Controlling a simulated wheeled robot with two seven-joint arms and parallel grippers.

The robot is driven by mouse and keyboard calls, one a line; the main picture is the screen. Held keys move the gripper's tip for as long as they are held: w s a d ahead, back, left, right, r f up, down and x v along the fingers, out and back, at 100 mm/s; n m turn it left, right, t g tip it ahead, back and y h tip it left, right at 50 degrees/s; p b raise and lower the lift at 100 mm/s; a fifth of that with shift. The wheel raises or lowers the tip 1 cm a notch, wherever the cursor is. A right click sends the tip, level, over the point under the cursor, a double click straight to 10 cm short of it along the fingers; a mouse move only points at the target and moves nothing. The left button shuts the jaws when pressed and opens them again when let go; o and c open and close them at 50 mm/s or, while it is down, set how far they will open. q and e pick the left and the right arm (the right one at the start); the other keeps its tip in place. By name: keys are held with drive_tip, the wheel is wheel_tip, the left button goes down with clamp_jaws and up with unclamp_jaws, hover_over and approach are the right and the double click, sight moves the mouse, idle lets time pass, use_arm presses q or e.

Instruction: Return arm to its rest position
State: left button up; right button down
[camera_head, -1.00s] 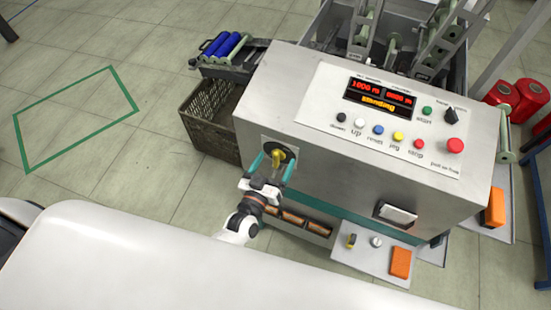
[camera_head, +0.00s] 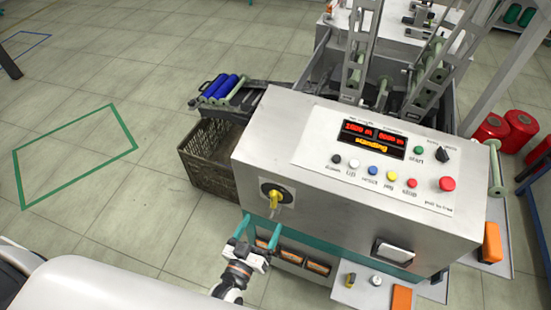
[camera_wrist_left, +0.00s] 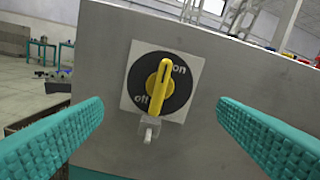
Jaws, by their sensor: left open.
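My left gripper (camera_head: 259,234) is open and empty, with two teal fingers spread apart. It is in front of the winding machine (camera_head: 300,170), below and apart from the yellow rotary switch (camera_head: 275,196) on the machine's front. In the left wrist view the yellow switch handle (camera_wrist_left: 159,86) stands close to upright on a black disc marked "on" and "off", between the two fingers (camera_wrist_left: 155,135) and beyond them. A small grey hasp hangs under the disc. My right gripper is not in view.
The machine's panel display (camera_head: 374,138) reads "standing". A dark crate (camera_head: 205,165) stands left of the machine, with blue rolls (camera_head: 220,88) on a rack above. A tray with an orange block (camera_head: 401,298) juts out at the lower right. Open floor lies to the left.

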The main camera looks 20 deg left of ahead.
use_arm(q)
drive_tip(key=shift+f, duration=0.1)
drive_tip(key=s+a+f+m+g+b, duration=0.1)
drive_tip(key=s+f+g+b, duration=0.2)
drive_tip(key=f, duration=0.6)
drive_tip(key=s+a+f+m+g, duration=0.1)
drive_tip(key=s+f+g, duration=0.25)
drive_tip(key=f, duration=0.55)
drive_tip(key=s+a+f+m+g+b, duration=0.15)
drive_tip(key=s+f, duration=0.25)
drive_tip(key=f, duration=0.5)
drive_tip(key=s+a+f+g+y+b, duration=0.1)
drive_tip(key=s+a+f+g, duration=0.2)
drive_tip(key=s+f, duration=0.4)
drive_tip(key=s+a+f+g+y+b, duration=0.1)
drive_tip(key=s+f+g, duration=0.4)
drive_tip(key=s, duration=0.8)
wheel_tip(320, 180, down, 2)
drive_tip(key=shift+a+f+g+b, duration=0.25)
drive_tip(key=shift+a+g+b, duration=0.15)
drive_tip(key=shift+a+b, duration=0.4)
drive_tip(key=shift+a, duration=0.15)
